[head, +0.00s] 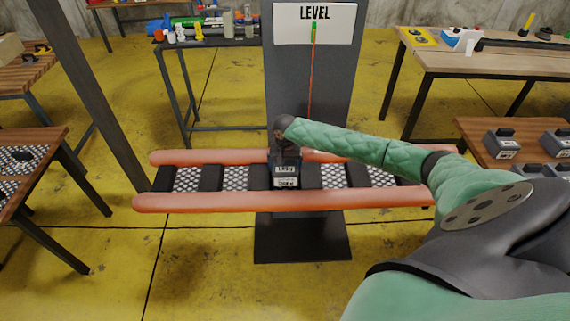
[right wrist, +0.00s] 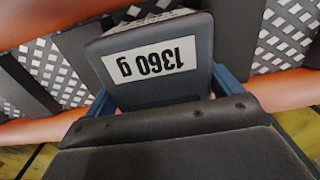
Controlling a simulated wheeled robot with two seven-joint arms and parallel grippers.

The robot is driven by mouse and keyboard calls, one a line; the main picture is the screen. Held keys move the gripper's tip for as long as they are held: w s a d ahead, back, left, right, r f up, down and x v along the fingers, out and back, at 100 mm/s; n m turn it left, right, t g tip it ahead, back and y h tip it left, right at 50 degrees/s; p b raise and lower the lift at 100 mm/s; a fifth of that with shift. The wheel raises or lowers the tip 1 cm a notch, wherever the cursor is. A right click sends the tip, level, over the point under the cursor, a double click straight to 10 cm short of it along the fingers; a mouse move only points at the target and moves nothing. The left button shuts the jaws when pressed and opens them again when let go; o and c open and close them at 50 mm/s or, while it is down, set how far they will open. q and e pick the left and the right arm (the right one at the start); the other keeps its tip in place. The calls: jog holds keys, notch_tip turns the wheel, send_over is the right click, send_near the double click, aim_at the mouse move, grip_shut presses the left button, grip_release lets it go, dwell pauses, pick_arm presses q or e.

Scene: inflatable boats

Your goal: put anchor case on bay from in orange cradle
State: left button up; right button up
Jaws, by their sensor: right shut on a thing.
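A dark grey anchor case (head: 286,178) with white labels is at the middle of the orange-tubed boat (head: 200,202). In the right wrist view the case (right wrist: 200,72) shows a "1360 g" label. My right gripper (head: 285,157) is above the case in the head view. Its blue fingers (right wrist: 165,98) are on both sides of the case, shut on it. The boat has white mesh bays (head: 187,179) between dark cross strips. I cannot tell whether the case touches the deck. My left gripper is not in view.
A "LEVEL" board (head: 314,24) with a thin pointer stands behind the boat. The right table (head: 475,137) holds several grey cases (head: 501,146). A left table (head: 30,140) has mesh panels. Benches with tools stand at the back. Yellow floor around the boat is clear.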

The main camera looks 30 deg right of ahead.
jog(key=shift+w+f, duration=0.1)
jog(key=shift+f, duration=0.55)
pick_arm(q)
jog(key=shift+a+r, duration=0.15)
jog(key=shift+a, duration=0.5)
pick_arm(e)
jog(key=shift+f, duration=0.3)
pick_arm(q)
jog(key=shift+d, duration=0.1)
